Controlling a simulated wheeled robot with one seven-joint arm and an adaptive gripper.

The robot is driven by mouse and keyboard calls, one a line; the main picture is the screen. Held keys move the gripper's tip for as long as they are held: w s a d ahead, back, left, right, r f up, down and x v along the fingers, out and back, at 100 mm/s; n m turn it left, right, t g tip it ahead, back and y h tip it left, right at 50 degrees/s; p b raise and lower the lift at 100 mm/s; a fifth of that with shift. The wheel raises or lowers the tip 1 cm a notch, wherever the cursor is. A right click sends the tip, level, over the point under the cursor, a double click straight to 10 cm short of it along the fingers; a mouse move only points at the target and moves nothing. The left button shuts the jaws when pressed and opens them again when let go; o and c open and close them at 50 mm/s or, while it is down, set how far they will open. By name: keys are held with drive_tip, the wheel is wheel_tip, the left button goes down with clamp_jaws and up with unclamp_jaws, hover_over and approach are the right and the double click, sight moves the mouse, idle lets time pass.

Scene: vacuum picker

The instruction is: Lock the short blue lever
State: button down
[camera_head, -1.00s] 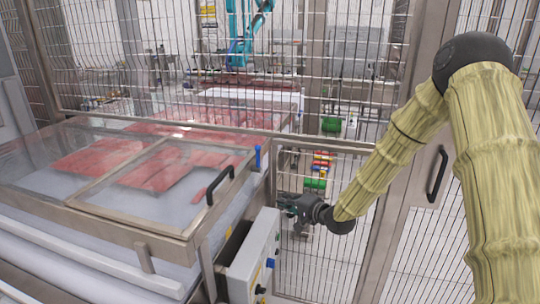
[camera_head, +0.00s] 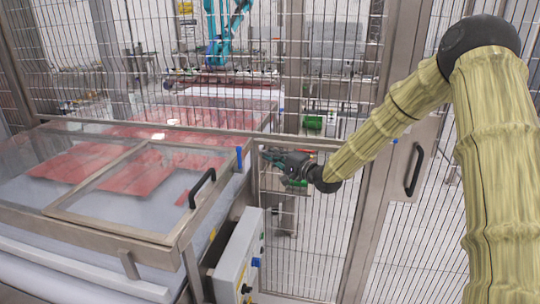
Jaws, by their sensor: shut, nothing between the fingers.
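The short blue lever (camera_head: 239,158) stands upright at the right rear corner of the clear-lidded cover's frame. My gripper (camera_head: 268,155) is just to the right of the lever, at about the same height in the picture, with its fingers pointing left toward it. The gripper is shut and empty. A small gap shows between the fingertips and the lever, and I see no contact. The distance in depth is hard to tell.
The framed lid (camera_head: 150,235) with a black handle (camera_head: 202,187) lies left of the lever. A grey control box (camera_head: 238,262) with knobs sits below. Wire fencing (camera_head: 320,240) stands behind my arm. A door with a black handle (camera_head: 414,170) is at right.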

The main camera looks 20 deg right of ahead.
drive_tip(key=w+a+p, duration=0.4)
drive_tip(key=a, duration=0.2)
drive_tip(key=shift+w+a, duration=0.15)
drive_tip(key=shift+w, duration=0.05)
idle(0.4)
